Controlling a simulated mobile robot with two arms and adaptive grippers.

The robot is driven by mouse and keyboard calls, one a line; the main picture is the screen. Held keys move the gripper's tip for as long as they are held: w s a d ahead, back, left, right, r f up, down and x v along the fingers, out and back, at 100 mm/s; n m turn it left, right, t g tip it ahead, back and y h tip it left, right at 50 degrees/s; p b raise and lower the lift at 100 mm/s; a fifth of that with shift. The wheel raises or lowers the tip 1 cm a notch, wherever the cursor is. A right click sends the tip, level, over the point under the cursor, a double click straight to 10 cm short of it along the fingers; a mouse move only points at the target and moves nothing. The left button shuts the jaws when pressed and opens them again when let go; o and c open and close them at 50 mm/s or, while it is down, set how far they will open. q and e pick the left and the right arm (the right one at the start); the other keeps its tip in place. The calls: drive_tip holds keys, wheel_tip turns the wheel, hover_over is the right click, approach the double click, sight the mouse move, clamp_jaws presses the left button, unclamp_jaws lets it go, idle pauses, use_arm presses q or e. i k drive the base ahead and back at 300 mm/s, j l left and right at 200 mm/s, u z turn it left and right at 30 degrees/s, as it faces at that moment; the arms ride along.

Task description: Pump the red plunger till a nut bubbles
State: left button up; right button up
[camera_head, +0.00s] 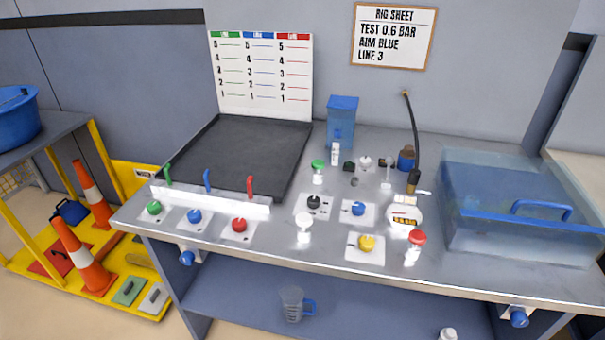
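A red-topped upright white piece (414,247), which may be the red plunger, stands near the front edge of the bench, right of centre. A small gauge with a lit display (405,221) sits just behind it; its digits are too small to read surely. A dark hose (413,140) rises behind the gauge. A clear blue tank (520,215) with a blue handle stands at the right. A red round knob (239,225) sits on a white plate at the left front. I cannot make out any nut or bubbles. Neither gripper is in view.
A black tray (245,150) and a numbered board (262,75) are at the back left. Green, blue and red levers stand on a white rail (210,197). Black, blue and yellow knobs (367,243) sit mid-bench. A jug (292,304) is on the lower shelf. A rig sheet (393,37) hangs behind.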

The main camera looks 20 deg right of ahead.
sight(417, 237)
drive_tip(key=z, duration=1.35)
